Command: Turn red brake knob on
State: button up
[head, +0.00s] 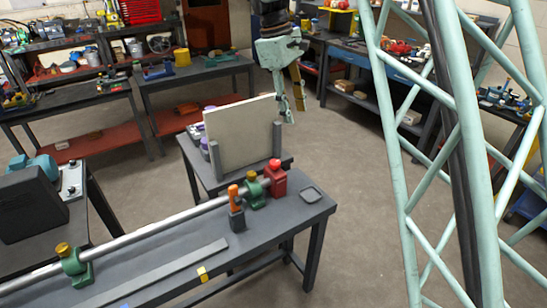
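A red block with a round red knob on top (275,178) stands near the far right end of the dark bench in the head view. It looks like the brake knob, but no label can be read and I cannot tell its setting. My gripper (294,112) hangs pointing down, behind and above the red knob in the picture, clearly apart from it. Nothing shows held in it. One finger partly overlaps the other from this side, so its opening is unclear.
A long metal rod (150,237) runs along the bench (313,212) through green supports, with an orange-handled lever (236,207) beside the knob. An upright pale panel (241,133) stands behind. A teal lattice frame fills the right. Open floor (365,230) lies right of the bench.

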jog(key=n+p, duration=0.2)
jog(key=p, duration=0.1)
send_over(275, 162)
jog(key=s, duration=0.2)
jog(key=a+x, duration=0.2)
jog(key=x, duration=0.5)
jog(key=w+a+f+n+h+p, duration=0.1)
jog(key=w+a+f+n+p, duration=0.1)
jog(key=a+f, duration=0.3)
notch_tip(275, 162, down, 3)
jog(key=shift+w+a+g+h+p, duration=0.3)
jog(key=shift+w+p, duration=0.25)
jog(key=shift+w, duration=0.05)
jog(key=shift+d+f, duration=0.1)
jog(key=shift+f, duration=0.1)
jog(key=shift+p+x, duration=0.4)
jog(key=shift+x, duration=6.3)
jog(key=shift+s, duration=0.1)
jog(key=c, duration=0.8)
